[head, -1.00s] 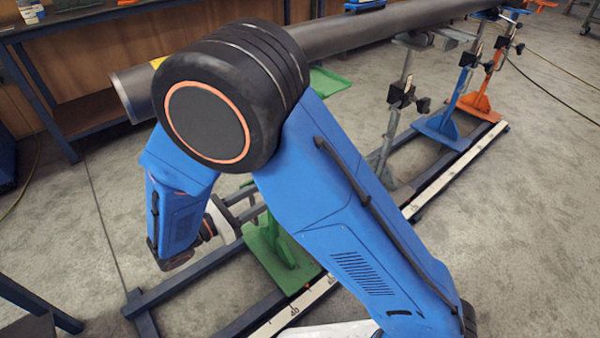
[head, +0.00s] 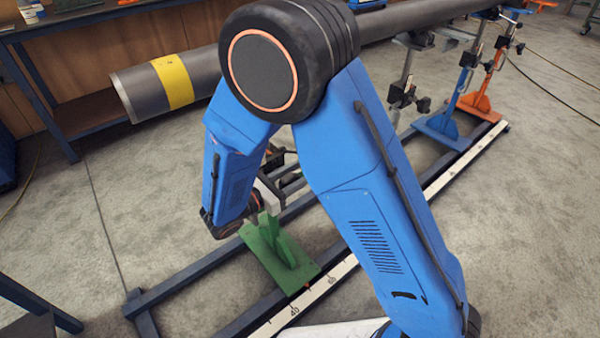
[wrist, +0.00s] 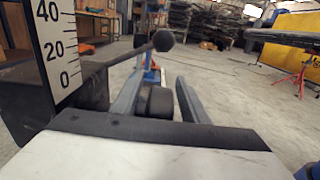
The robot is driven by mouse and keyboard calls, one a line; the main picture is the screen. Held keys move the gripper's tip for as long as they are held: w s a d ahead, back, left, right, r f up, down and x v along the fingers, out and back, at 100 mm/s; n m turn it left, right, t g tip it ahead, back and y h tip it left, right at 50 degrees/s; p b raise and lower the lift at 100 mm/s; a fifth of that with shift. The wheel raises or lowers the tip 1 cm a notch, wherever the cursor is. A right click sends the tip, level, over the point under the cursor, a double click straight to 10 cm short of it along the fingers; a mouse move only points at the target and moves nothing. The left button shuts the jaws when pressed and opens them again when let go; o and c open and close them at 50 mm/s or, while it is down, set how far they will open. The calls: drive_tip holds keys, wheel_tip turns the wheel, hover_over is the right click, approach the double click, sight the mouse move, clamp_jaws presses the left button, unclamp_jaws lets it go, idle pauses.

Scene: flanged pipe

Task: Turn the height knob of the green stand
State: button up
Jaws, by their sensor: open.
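The green stand (head: 275,252) stands on the floor rail in the head view, its upper part hidden behind my arm. In the wrist view, my gripper (wrist: 160,78) is open, one finger on each side of a dark, rounded knob (wrist: 157,102). The knob appears between the fingers; I cannot tell whether they touch it. A white height scale (wrist: 62,42) marked 0, 20 and 40 is close on the left. A lever with a black ball end (wrist: 163,40) sticks out above the left finger. In the head view my gripper is partly hidden beside the stand.
A long grey pipe (head: 140,92) with a yellow band runs above the stands. A blue stand (head: 440,125) and an orange stand (head: 483,100) are farther along the rail (head: 445,178). Open concrete floor lies left and right of the rail.

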clamp_jaws()
drive_tip(key=shift+d+f+y, duration=0.1)
drive_tip(key=shift+y, duration=0.2)
drive_tip(key=shift+w+d+f+g+y, duration=0.1)
drive_tip(key=shift+f+g+y, duration=0.3)
drive_tip(key=shift+g+y, duration=0.45)
drive_tip(key=shift+f+g+y, duration=0.45)
drive_tip(key=shift+g+y, duration=0.1)
drive_tip(key=shift+y, duration=0.55)
drive_tip(key=shift+w+d+f+g+y, duration=0.1)
drive_tip(key=shift+f+g+y, duration=0.3)
drive_tip(key=shift+g+y, duration=0.45)
drive_tip(key=shift+s+a+f, duration=0.1)
unclamp_jaws()
